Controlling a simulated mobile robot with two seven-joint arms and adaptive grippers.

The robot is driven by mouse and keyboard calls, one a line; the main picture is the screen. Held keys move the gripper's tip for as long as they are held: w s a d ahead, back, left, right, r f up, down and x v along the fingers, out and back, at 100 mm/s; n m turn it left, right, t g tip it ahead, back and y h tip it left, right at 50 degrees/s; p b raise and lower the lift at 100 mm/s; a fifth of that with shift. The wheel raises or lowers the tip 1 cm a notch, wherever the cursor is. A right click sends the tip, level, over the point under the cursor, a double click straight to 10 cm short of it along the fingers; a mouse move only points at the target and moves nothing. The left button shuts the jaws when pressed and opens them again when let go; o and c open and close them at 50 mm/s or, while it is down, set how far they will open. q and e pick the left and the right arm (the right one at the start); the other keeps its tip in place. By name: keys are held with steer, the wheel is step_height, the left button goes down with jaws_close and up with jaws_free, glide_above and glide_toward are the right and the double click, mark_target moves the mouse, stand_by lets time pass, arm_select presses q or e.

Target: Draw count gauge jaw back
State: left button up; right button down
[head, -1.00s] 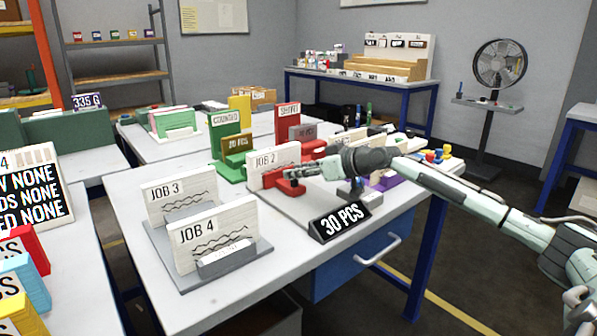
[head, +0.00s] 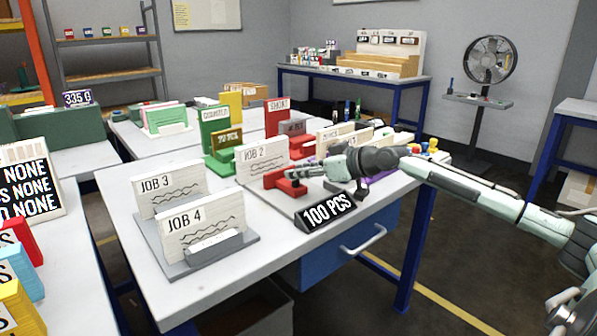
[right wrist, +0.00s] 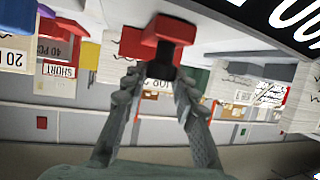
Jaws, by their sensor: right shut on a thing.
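The count gauge stands at the front right of the middle table, and its black display (head: 327,211) reads 100 PCS. Its red jaw (head: 292,188) sits just behind the display, in front of the JOB 2 card (head: 262,160). My right gripper (head: 302,173) reaches in from the right at the jaw. In the right wrist view the fingertips (right wrist: 160,76) are closed on a dark piece joined to the red block (right wrist: 170,28). Part of the gauge is hidden behind my right gripper and arm. My left gripper is not in view.
The JOB 3 (head: 165,187) and JOB 4 (head: 203,224) cards stand in a grey holder left of the gauge. Green (head: 215,131) and red (head: 278,117) boards stand behind. A blue drawer (head: 345,250) hangs under the table's front edge.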

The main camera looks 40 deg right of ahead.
steer(key=shift+s+f, duration=0.1)
steer(key=shift+f, duration=0.05)
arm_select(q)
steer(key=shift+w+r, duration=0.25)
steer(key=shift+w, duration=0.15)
arm_select(e)
steer(key=c, duration=1.2)
jaws_free()
steer(key=shift+s, duration=0.1)
steer(key=shift+v, duration=0.8)
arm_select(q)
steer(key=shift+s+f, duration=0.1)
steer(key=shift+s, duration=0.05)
arm_select(e)
steer(key=v, duration=1)
steer(key=shift+s+r, duration=0.15)
steer(key=shift+r, duration=0.1)
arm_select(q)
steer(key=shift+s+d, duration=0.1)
